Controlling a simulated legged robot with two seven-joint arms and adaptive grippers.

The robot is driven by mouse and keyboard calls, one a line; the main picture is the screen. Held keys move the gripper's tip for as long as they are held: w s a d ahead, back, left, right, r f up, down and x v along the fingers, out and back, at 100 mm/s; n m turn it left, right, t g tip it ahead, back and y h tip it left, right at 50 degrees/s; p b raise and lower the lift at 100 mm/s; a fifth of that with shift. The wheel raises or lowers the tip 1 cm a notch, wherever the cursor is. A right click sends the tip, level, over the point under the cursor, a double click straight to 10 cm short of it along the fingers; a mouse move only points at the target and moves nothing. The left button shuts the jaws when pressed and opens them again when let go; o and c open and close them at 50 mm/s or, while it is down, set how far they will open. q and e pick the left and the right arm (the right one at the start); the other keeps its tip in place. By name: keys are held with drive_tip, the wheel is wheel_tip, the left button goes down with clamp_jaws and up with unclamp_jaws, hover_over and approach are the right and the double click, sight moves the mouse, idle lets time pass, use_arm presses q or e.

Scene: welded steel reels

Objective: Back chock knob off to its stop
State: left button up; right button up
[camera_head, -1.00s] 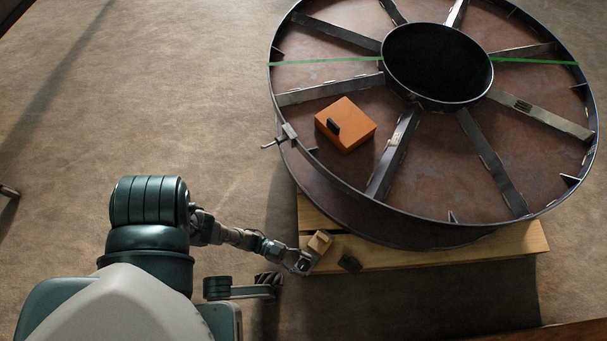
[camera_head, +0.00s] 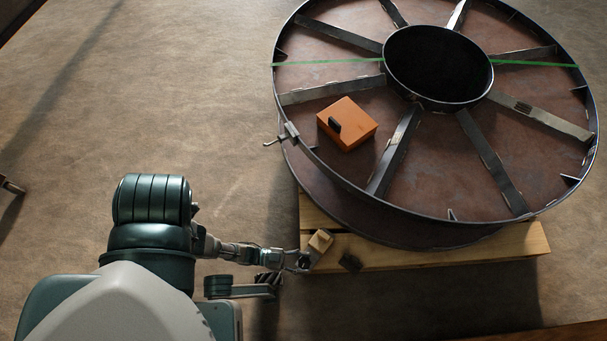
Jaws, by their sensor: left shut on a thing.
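A small tan wooden chock (camera_head: 321,240) sits at the near left end of the timber under the reel. My left gripper (camera_head: 304,263) is at the chock's lower left side. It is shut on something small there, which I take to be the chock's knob. The fingers hide the knob, so its turn and its distance from the stop cannot be told. A small dark block (camera_head: 350,262) lies on the timber just right of the chock, apart from the gripper. My right gripper is not in view.
The big steel reel (camera_head: 440,185) lies flat on pale timbers (camera_head: 520,243) and fills the upper right. An orange box (camera_head: 347,123) with a black handle rests on it. A small clamp (camera_head: 289,132) sits on its left rim.

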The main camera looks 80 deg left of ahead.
use_arm(q)
drive_tip(key=o, duration=1.2)
drive_tip(key=shift+w+r, duration=0.1)
drive_tip(key=shift+w, duration=0.05)
drive_tip(key=shift+s, duration=0.25)
drive_tip(key=v, duration=0.7)
